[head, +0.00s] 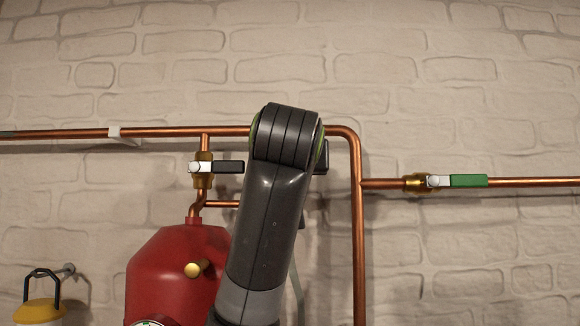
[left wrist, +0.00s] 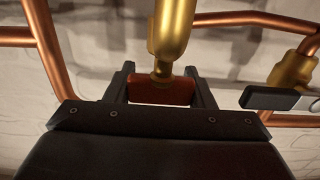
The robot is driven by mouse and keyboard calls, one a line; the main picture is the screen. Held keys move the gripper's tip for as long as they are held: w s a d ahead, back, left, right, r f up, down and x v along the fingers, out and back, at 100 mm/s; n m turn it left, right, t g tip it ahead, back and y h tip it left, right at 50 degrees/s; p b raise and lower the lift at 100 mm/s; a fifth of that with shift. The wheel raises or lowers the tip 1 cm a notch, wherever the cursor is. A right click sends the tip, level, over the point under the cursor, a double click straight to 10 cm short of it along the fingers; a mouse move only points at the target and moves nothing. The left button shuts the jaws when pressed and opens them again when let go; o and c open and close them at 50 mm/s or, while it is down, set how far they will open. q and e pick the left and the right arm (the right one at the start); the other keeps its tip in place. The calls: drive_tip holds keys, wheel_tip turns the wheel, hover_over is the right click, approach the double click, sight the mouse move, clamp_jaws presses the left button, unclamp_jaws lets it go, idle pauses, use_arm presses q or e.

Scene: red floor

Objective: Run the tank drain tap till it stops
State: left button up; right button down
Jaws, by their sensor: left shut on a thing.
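In the left wrist view, a brass tap (left wrist: 172,28) has a short orange-red handle (left wrist: 162,92) at its lower end. My left gripper (left wrist: 162,84) is shut on this handle, with a dark finger on each side of it. In the head view my own arm hides this tap and handle, and the gripper's fingers cannot be made out. The red tank (head: 165,262) stands at lower left, partly behind the arm, with a brass fitting on its front. My right gripper is in neither view.
A brass valve with a black lever (head: 228,167) sits above the tank. A valve with a green lever (head: 468,181) is on the right-hand copper pipe (head: 530,182). A yellow-topped lantern-like object (head: 40,310) is at lower left. The brick wall at right is mostly clear.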

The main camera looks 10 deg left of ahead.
use_arm(q)
drive_tip(key=n+y, duration=0.1)
drive_tip(key=y, duration=0.1)
drive_tip(key=shift+a+n+g+y, duration=0.1)
drive_tip(key=shift+n+g+y, duration=0.2)
drive_tip(key=shift+n+g, duration=0.1)
drive_tip(key=n+g+y, duration=0.1)
drive_tip(key=y, duration=0.1)
drive_tip(key=shift+s+a+n+y, duration=0.1)
drive_tip(key=shift+n+y, duration=0.2)
drive_tip(key=shift+s+a+r+n+g+y+p, duration=0.1)
drive_tip(key=shift+n+g+y+p, duration=0.2)
drive_tip(key=shift+n+g+y, duration=0.8)
drive_tip(key=shift+a+r+n+g+y+p, duration=0.1)
drive_tip(key=shift+n+g+y+p, duration=0.6)
drive_tip(key=shift+y, duration=0.4)
drive_tip(key=shift+s+a+n+g+y+p, duration=0.15)
drive_tip(key=shift+n+g+y+p, duration=0.6)
drive_tip(key=shift+n+g+p, duration=0.8)
drive_tip(key=shift+s+a+n+g+y+p, duration=0.1)
drive_tip(key=shift+s+n+g+y+p, duration=0.2)
drive_tip(key=shift+n+g+y+p, duration=1.2)
drive_tip(key=shift+s+a+n+g+y+p, duration=0.15)
drive_tip(key=shift+n+g+p, duration=0.7)
drive_tip(key=shift+g+p, duration=1.45)
